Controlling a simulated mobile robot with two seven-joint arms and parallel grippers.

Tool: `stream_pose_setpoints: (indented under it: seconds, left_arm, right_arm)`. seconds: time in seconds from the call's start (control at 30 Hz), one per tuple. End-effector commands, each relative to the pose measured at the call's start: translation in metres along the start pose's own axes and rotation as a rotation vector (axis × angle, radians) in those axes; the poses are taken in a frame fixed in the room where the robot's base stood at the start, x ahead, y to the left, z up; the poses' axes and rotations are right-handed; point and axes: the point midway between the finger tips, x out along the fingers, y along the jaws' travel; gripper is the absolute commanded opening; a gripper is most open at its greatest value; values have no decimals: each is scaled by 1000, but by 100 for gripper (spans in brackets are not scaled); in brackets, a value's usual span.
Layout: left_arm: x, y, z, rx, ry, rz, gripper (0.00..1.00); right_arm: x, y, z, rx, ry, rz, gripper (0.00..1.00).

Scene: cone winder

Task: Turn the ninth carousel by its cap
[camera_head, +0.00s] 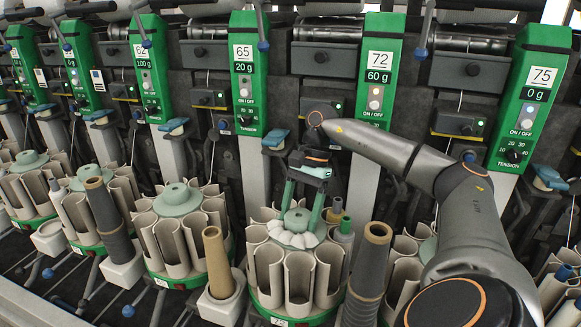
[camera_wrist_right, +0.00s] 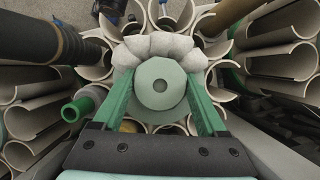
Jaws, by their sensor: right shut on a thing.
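My right gripper (camera_head: 301,214) comes down from above on the pale green cap (camera_head: 299,222) of the carousel (camera_head: 298,268) right of centre in the head view. Its two green fingers stand on opposite sides of the cap, shut on it. In the right wrist view the cap (camera_wrist_right: 158,88) is a faceted disc with a central hub, between the fingers of the right gripper (camera_wrist_right: 160,82). A lumpy white ring lies around part of the cap. The carousel's cream half-tube holders (camera_wrist_right: 205,45) surround it; some hold coloured tubes. My left gripper is not in view.
A brown-topped dark cone (camera_head: 370,268) stands close at the right of the carousel, and a tan cone (camera_head: 217,262) at its left. Other carousels (camera_head: 180,228) line the row. Green numbered winder heads (camera_head: 380,70) rise behind.

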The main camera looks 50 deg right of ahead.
Motion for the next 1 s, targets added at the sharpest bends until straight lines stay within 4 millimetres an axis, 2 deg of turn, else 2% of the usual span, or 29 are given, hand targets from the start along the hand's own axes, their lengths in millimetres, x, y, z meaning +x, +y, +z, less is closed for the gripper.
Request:
stream_pose_setpoints:
  seconds: [0.4, 0.43, 0.67, 0.87, 1.0]
  left_arm:
    - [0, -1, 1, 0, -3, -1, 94]
    - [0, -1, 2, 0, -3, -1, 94]
    - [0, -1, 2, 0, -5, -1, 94]
    - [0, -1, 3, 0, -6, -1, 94]
    - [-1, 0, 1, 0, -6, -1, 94]
  right_arm:
    - [-1, 0, -1, -5, 0, -4, 0]
    - [-1, 0, -1, -5, 0, -4, 76]
    - [-1, 0, -1, -4, 0, -2, 100]
    - [-1, 1, -1, -4, 0, 0, 100]
    - [-9, 0, 0, -4, 0, -2, 100]
